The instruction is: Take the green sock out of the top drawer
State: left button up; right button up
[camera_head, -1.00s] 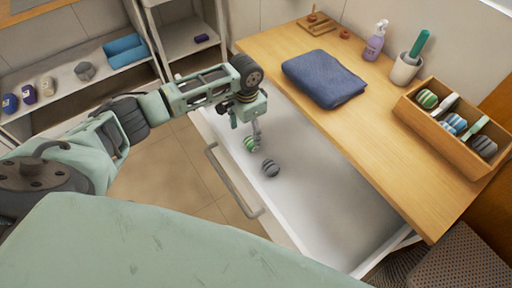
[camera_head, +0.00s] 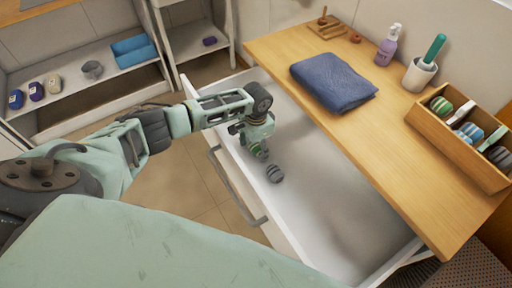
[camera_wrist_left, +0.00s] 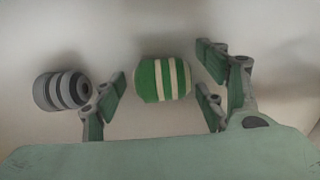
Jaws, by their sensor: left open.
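The green sock, rolled up with white stripes, lies in the open top drawer. In the left wrist view the green sock (camera_wrist_left: 162,80) sits between my open left gripper fingers (camera_wrist_left: 165,88), with gaps on both sides. In the head view the green sock (camera_head: 257,150) is mostly hidden by my left gripper (camera_head: 259,146), which is down inside the drawer (camera_head: 345,220). A grey striped sock (camera_head: 274,173) lies beside it, nearer the drawer front; it also shows in the left wrist view (camera_wrist_left: 60,90), outside the fingers. My right gripper is not in view.
The wooden top (camera_head: 385,135) above the drawer holds a folded blue towel (camera_head: 333,80), a spray bottle (camera_head: 388,45), a white cup (camera_head: 419,75) and a wooden box (camera_head: 455,150) of rolled socks. The drawer's right part is empty. Shelves (camera_head: 85,85) stand at the left.

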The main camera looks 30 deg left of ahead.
pick_arm(q)
jog(key=shift+c, duration=0.3)
jog(key=c, duration=0.9)
jog(key=shift+o, duration=0.2)
jog(key=shift+r, duration=0.1)
